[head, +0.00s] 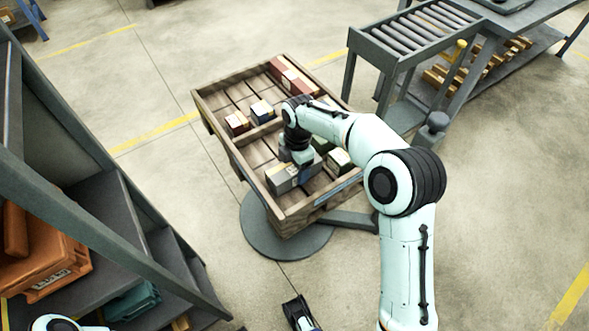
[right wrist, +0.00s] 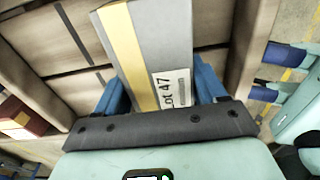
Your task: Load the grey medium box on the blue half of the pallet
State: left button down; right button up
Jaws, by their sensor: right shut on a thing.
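The grey medium box (head: 282,179) has a yellow stripe and a white label. In the right wrist view the box (right wrist: 160,50) lies between blue fingers, its label reading "Lot 47". My right gripper (head: 301,164) is shut on it, over the near end of the wooden pallet (head: 232,157). I cannot tell whether the box touches the pallet floor. A blue strip (head: 340,188) marks the pallet's near right edge. My left gripper shows at the right wrist view's right edge (right wrist: 272,75), its blue fingers apart and empty; my right arm hides part of the pallet.
Red boxes (head: 290,76), a dark red box (head: 237,123), a white-topped box (head: 262,111) and a greenish box (head: 339,160) stand on the pallet. A roller conveyor (head: 415,35) is behind right. A grey shelf (head: 110,215) with an orange bin (head: 45,262) is at left.

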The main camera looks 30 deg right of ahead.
pick_arm(q)
jog(key=shift+w+a+f, duration=0.1)
jog(key=shift+w, duration=0.05)
pick_arm(e)
jog(key=shift+f, duration=0.35)
jog(key=shift+f, duration=0.2)
jog(key=o, duration=1.6)
jog(key=shift+c, duration=0.2)
jog(key=shift+r, duration=0.15)
jog(key=r+p, duration=0.1)
jog(key=r, duration=0.3)
jog(key=r+p, duration=0.1)
jog(key=r, duration=0.3)
jog(key=r+p, duration=0.1)
jog(key=r, duration=0.3)
jog(key=shift+d, duration=0.3)
pick_arm(q)
jog(key=shift+g, duration=0.5)
jog(key=s+r, duration=0.1)
jog(key=s+d+r, duration=0.1)
jog(key=s+r, duration=0.1)
jog(key=shift+s+d+r, duration=0.1)
jog(key=shift+r, duration=0.1)
jog(key=shift+s, duration=0.1)
